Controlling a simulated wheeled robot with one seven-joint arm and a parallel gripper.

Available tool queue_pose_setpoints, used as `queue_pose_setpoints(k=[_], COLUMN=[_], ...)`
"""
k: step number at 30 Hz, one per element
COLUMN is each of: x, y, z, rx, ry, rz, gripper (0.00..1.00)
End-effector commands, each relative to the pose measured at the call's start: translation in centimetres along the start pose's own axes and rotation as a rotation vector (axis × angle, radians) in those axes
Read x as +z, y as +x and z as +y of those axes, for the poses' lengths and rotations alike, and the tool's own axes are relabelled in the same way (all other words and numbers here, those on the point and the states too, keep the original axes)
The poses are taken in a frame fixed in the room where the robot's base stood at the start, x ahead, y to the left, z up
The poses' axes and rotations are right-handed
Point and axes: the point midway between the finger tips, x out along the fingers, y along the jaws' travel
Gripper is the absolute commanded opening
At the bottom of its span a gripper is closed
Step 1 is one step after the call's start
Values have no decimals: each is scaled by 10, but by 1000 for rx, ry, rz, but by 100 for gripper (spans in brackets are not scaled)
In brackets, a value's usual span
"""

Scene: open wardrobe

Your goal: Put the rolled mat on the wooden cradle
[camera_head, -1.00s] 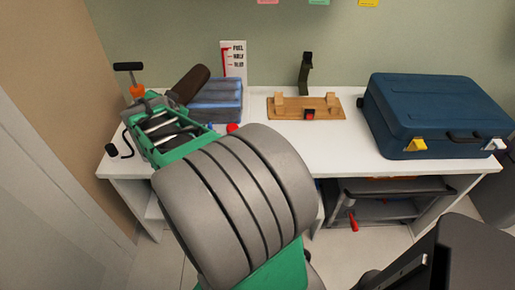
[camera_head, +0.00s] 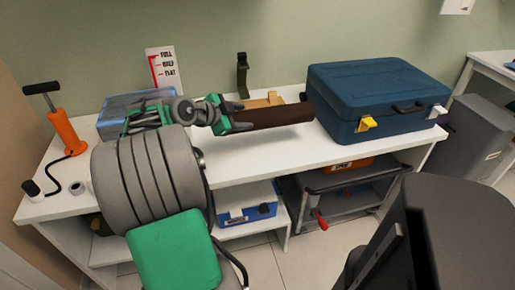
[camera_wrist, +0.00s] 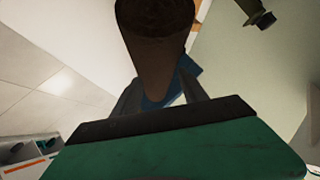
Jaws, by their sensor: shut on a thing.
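The rolled mat (camera_head: 272,116) is a dark brown cylinder. My gripper (camera_head: 238,116) is shut on its left part, and the mat sticks out to the right, roughly level, over the white table. In the wrist view the mat (camera_wrist: 158,45) runs away from the camera between the fingers (camera_wrist: 160,100). The wooden cradle (camera_head: 262,101) is a light wooden base with upright blocks, behind the mat in the head view. The mat and my gripper hide most of it. I cannot tell the gap between mat and cradle.
A blue suitcase (camera_head: 375,95) stands on the table close to the mat's right end. An orange pump (camera_head: 65,132) stands at left. A dark green strap (camera_head: 242,75) hangs behind the cradle. The table's front strip is clear.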

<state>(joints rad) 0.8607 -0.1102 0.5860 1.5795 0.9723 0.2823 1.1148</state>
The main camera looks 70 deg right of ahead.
Motion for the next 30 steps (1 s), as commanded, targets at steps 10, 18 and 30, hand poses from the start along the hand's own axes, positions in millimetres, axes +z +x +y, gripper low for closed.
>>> queue_pose_setpoints(k=[10,18,30], x=[46,62,62], y=[33,45,45], z=[35,47,48], rx=[1,-1,0], ry=[-6,-2,-4], rz=[-1,-1,-2], gripper=[0,0,75])
